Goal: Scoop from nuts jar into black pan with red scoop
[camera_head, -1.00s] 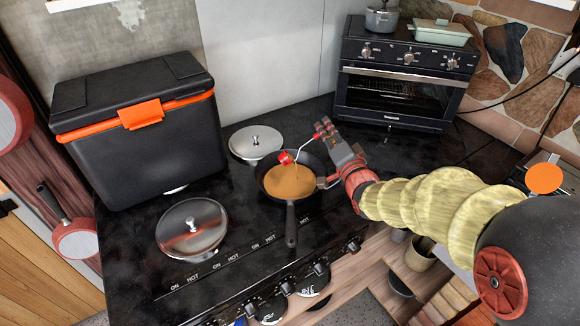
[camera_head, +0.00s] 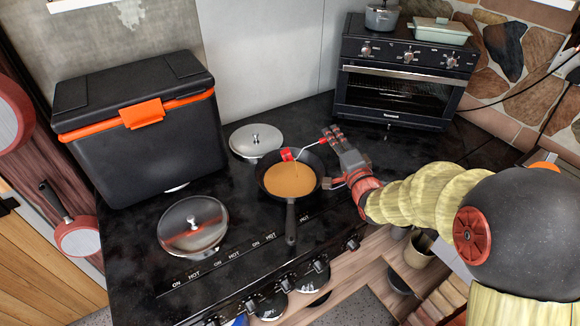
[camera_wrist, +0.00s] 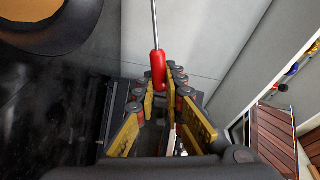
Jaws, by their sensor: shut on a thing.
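The black pan (camera_head: 291,222) sits on the dark stove top, its handle toward the front. A smooth tan-brown filling (camera_head: 288,181) covers its bottom. My gripper (camera_head: 331,136) is just right of and above the pan, shut on the red scoop (camera_head: 288,154). The scoop's red head hangs tilted over the pan's far rim. In the wrist view, the scoop's red handle (camera_wrist: 158,70) is between the fingers, with a thin metal shaft beyond. The pan also shows at that view's upper left (camera_wrist: 45,38). I cannot make out the nuts jar.
A silver lid (camera_head: 256,141) lies behind the pan, and a glass lid (camera_head: 193,226) is front left. A large black box with an orange latch (camera_head: 143,114) stands left. A toaster oven (camera_head: 397,95) stands at the back right. Dark counter between pan and oven is clear.

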